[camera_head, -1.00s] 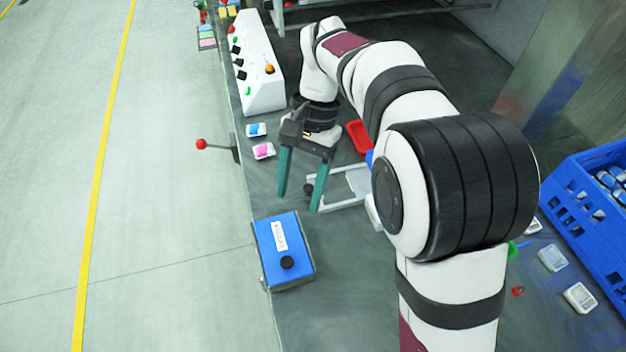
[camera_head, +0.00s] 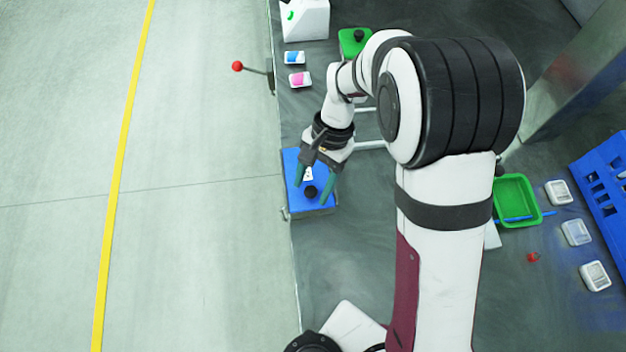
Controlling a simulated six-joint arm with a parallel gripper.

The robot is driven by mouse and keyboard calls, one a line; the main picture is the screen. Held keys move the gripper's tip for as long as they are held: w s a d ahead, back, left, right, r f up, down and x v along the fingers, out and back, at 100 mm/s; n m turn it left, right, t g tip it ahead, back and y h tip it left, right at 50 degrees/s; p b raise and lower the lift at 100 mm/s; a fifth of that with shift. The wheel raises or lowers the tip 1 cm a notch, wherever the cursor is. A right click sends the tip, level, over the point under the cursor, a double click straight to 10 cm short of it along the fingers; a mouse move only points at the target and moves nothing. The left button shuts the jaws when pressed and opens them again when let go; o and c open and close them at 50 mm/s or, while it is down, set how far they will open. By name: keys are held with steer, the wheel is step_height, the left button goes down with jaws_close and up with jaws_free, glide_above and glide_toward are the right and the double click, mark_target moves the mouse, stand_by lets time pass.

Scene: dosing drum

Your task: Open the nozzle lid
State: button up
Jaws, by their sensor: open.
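A blue box (camera_head: 322,209) with a black round knob (camera_head: 311,193) on its top stands at the left edge of the dark bench. I take its knobbed top to be the lid, but no nozzle can be made out. My gripper (camera_head: 311,195) is open and over the box, pointing down. Its two teal fingers appear on either side of the knob, with nothing between them but the knob in this view. I cannot tell how high the fingertips are or whether they touch the box. The gripper partly hides the white label on the box.
A lever with a red ball (camera_head: 238,66) sticks out from the bench edge. A green piece with a black knob (camera_head: 355,42) is farther back. A green tray (camera_head: 516,187) stands right of my arm.

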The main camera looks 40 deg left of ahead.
jaws_close()
stand_by(1.3)
